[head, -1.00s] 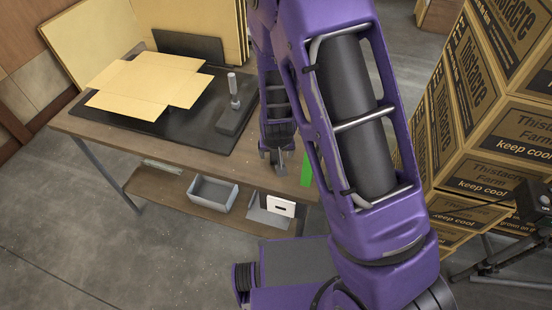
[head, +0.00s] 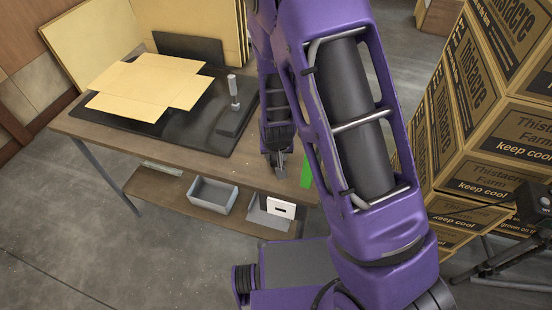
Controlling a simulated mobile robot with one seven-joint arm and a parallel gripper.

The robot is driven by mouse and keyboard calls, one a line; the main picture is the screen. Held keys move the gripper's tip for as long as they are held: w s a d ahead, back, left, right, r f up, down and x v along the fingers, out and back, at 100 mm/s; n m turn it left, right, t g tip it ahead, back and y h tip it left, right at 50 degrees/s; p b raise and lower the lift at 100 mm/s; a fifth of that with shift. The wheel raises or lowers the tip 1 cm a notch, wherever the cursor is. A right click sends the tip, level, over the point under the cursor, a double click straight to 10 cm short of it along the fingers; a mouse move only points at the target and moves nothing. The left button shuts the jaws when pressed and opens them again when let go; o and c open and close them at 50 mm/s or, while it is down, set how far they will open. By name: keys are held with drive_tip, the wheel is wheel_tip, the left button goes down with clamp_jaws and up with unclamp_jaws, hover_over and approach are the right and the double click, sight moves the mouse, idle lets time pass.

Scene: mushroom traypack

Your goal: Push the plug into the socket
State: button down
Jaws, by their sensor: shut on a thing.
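My gripper (head: 279,158) is at the near right edge of the wooden table, pointing down, partly hidden by my purple arm. It is shut on a small grey piece (head: 281,170), too small and dark to make out as the plug. No socket can be told for sure. A white plate with a dark slot (head: 282,208) stands on the lower shelf, below my gripper and apart from it. A green thing (head: 306,172) shows just right of my gripper, mostly hidden by my arm.
The wooden table (head: 95,130) bears a black mat with a flat cardboard blank (head: 150,82) and a dark block with a grey upright handle (head: 234,92). Grey bins (head: 212,195) stand on the lower shelf. Stacked cartons (head: 510,140) stand at the right.

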sight(275, 159)
wheel_tip(275, 159, up, 10)
drive_tip(key=p, duration=0.2)
idle(0.6)
drive_tip(key=shift+s+a, duration=0.1)
drive_tip(key=shift+a, duration=0.05)
